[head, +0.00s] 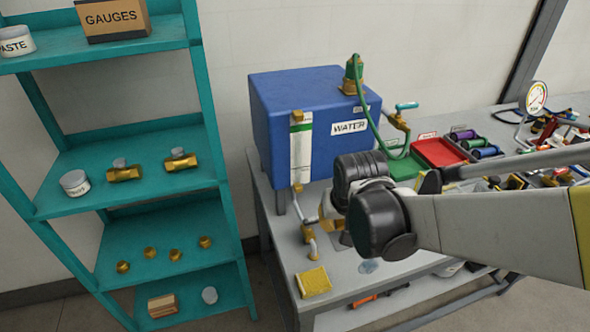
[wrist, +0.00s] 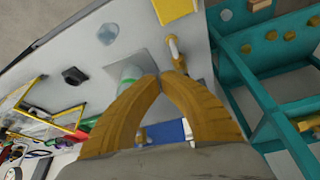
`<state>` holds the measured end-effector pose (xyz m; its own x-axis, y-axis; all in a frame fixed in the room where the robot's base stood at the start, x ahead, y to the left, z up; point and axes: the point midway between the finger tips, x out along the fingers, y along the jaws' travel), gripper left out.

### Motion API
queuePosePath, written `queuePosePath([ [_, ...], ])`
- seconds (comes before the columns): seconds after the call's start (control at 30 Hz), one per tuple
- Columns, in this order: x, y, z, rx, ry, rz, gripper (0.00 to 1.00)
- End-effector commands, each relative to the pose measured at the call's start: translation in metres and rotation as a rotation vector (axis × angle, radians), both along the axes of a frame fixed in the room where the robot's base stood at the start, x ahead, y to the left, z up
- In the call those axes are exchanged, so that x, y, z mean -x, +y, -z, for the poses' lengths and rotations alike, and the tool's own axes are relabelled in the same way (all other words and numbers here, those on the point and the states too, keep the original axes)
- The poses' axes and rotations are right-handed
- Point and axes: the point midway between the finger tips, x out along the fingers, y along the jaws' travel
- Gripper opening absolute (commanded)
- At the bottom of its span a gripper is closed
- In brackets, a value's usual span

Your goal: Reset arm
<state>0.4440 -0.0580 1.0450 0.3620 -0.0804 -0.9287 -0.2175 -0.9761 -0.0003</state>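My gripper's two brown-yellow fingers (wrist: 160,78) meet at their tips in the wrist view, with nothing visible held between them. In the head view my gripper (head: 330,212) is mostly hidden behind the black wrist joints of my arm. It is above the grey bench (head: 345,275), in front of the blue water tank (head: 275,110). A brass valve with a pale pipe (head: 308,235) is just left of it; a pale pipe fitting (wrist: 175,52) lies just beyond the fingertips in the wrist view. I cannot tell the gap between them.
A yellow sponge (head: 314,282) lies at the bench's front left. A teal shelf (head: 120,215) with brass fittings stands to the left. Red bin (head: 438,152), rolls and loose tools crowd the bench's right side. A green hose (head: 372,120) hangs from the tank top.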

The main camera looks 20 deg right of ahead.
Motion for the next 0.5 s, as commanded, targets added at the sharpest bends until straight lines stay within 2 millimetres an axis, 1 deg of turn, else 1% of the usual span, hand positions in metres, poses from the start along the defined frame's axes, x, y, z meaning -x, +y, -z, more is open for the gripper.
queuePosePath([
  [0.3, 0.002, 0.002, -0.002, 0.000, -0.006, -0.006, 0.00],
  [0.37, 0.006, 0.005, -0.006, 0.001, -0.016, -0.016, 0.00],
  [0.5, 0.023, 0.020, -0.023, 0.008, -0.069, -0.068, 0.00],
])
